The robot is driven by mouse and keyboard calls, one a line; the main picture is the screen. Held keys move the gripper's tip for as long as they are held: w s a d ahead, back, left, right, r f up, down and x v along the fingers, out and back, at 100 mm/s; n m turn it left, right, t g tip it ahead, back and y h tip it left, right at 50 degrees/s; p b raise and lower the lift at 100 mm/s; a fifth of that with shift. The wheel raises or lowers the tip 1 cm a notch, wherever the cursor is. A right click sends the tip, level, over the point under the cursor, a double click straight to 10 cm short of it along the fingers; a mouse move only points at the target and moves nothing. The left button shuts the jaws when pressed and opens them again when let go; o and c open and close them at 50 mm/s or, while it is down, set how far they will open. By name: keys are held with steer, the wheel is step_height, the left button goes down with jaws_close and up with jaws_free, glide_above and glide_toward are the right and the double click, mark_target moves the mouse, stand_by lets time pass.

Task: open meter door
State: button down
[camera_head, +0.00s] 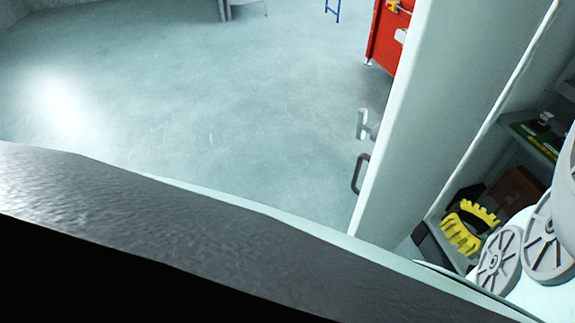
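A tall pale grey-green panel (430,105) stands right of centre and leans in the picture. It may be the meter door, but no meter shows, so I cannot be sure. A dark grey loop handle (358,173) and a pale handle or latch (365,124) stick out at its left edge. To the right of the panel, an open space with shelves shows. My gripper is not in view, so its place relative to the panel cannot be seen.
A dark bar-like surface (150,215) crosses the foreground and hides what lies below. Yellow toothed pieces (461,240) lie low at the right, near pale spoked discs (497,261). A red cabinet (386,40) stands at the back. The floor (210,100) at left is clear.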

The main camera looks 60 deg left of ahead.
mark_target(395, 176)
steer(key=shift+m+h, duration=0.6)
steer(key=a+p, duration=0.1)
steer(key=a, duration=0.3)
steer(key=a+f+p, duration=0.1)
steer(key=a+p, duration=0.1)
steer(key=a, duration=0.2)
steer(key=a+p, duration=0.2)
steer(key=a, duration=0.2)
steer(key=shift+s+f, duration=0.2)
steer(key=shift+a+f, duration=0.1)
steer(key=shift+a, duration=0.25)
